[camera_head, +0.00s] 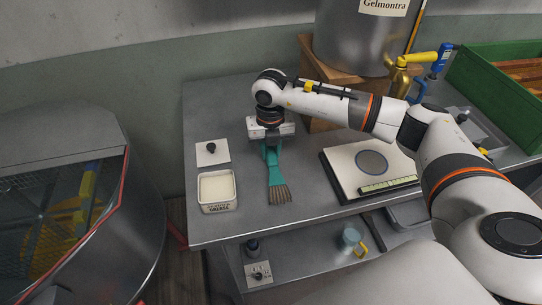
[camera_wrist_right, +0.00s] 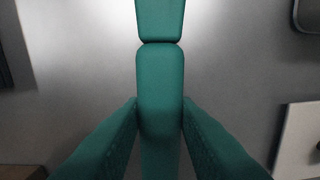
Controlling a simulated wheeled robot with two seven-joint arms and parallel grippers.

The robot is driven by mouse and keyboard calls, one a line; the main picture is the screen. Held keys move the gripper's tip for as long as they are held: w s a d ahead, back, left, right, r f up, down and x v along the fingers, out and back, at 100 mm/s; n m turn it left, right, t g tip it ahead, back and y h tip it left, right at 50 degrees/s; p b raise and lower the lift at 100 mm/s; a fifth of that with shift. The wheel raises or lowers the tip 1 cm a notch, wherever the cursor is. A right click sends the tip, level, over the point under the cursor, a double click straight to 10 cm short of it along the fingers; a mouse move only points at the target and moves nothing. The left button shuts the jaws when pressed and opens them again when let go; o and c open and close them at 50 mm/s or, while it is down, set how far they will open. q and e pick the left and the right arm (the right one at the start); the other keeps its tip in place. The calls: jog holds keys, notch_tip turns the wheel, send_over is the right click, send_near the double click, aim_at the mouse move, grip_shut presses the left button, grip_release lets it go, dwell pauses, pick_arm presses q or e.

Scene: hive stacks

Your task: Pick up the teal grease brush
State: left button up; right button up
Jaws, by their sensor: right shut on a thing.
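The teal grease brush (camera_head: 275,172) is at the middle of the metal table in the head view, its tan bristles pointing toward the table's front edge. My right gripper (camera_head: 268,142) is over its handle end and shut on it. In the right wrist view the teal handle (camera_wrist_right: 160,85) runs up the middle, between the two teal-looking fingers of my right gripper (camera_wrist_right: 160,125). I cannot tell whether the brush is touching the table or just above it. My left gripper is not in view.
A white grease tub (camera_head: 217,207) and a white plate with a black knob (camera_head: 212,161) are left of the brush. A board with a round disc (camera_head: 340,160) lies to the right. A large metal drum (camera_head: 355,45) stands behind. A dark metal machine (camera_head: 60,150) is at left.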

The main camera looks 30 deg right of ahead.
aim_at(270, 151)
notch_tip(270, 151, up, 10)
jog(key=p, duration=0.6)
jog(key=shift+p, duration=0.3)
dwell(1.9)
